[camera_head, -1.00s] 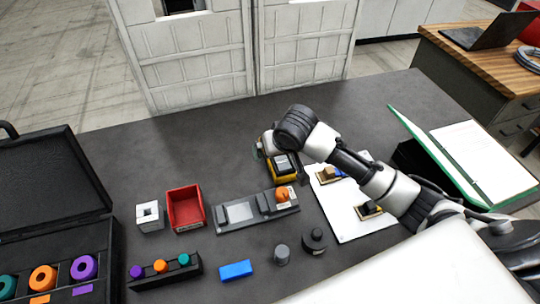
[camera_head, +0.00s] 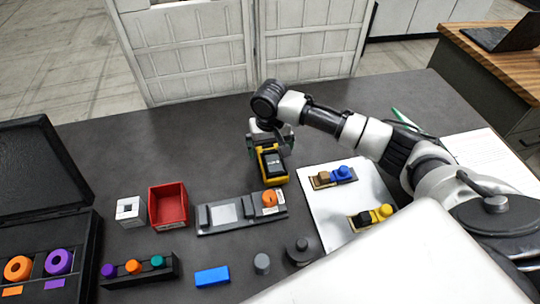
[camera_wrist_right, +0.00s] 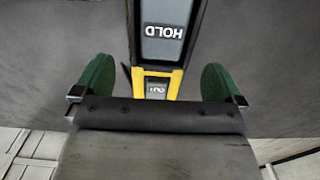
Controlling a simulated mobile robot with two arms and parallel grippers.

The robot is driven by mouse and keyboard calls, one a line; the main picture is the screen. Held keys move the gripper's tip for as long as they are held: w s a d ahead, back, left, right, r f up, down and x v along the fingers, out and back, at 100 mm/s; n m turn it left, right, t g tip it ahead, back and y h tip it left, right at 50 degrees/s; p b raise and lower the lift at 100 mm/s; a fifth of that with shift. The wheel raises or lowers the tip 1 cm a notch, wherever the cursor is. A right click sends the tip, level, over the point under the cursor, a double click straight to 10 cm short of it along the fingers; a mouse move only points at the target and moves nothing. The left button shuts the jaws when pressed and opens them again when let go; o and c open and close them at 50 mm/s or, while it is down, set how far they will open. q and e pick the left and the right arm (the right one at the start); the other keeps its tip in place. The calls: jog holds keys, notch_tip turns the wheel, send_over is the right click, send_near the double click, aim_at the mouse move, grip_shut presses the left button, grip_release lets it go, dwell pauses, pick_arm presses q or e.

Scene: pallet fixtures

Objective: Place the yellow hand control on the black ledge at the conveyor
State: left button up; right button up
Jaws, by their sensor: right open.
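The yellow hand control (camera_head: 274,175) with a dark face lies on the dark table, right of centre in the head view. My right gripper (camera_head: 268,143) is at its far end, with its fingers open on either side. In the right wrist view the hand control (camera_wrist_right: 160,72) runs between the two green finger pads of my right gripper (camera_wrist_right: 158,82), with a gap on both sides. Its face reads HOLD, upside down. My left gripper is out of view. I cannot make out a conveyor or its black ledge.
A grey fixture plate (camera_head: 217,227) with an orange knob lies in front of the hand control. Left of it are a red bin (camera_head: 168,206) and a white block (camera_head: 130,211). A white board (camera_head: 325,212) with two small fixtures lies right. An open black case (camera_head: 45,165) stands far left.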

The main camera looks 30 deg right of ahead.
aim_at(270, 154)
jog(key=shift+f, duration=1.9)
jog(key=c, duration=1.1)
jog(key=shift+r+p, duration=0.1)
jog(key=shift+p, duration=0.2)
jog(key=shift+c, duration=0.9)
jog(key=shift+r, duration=0.1)
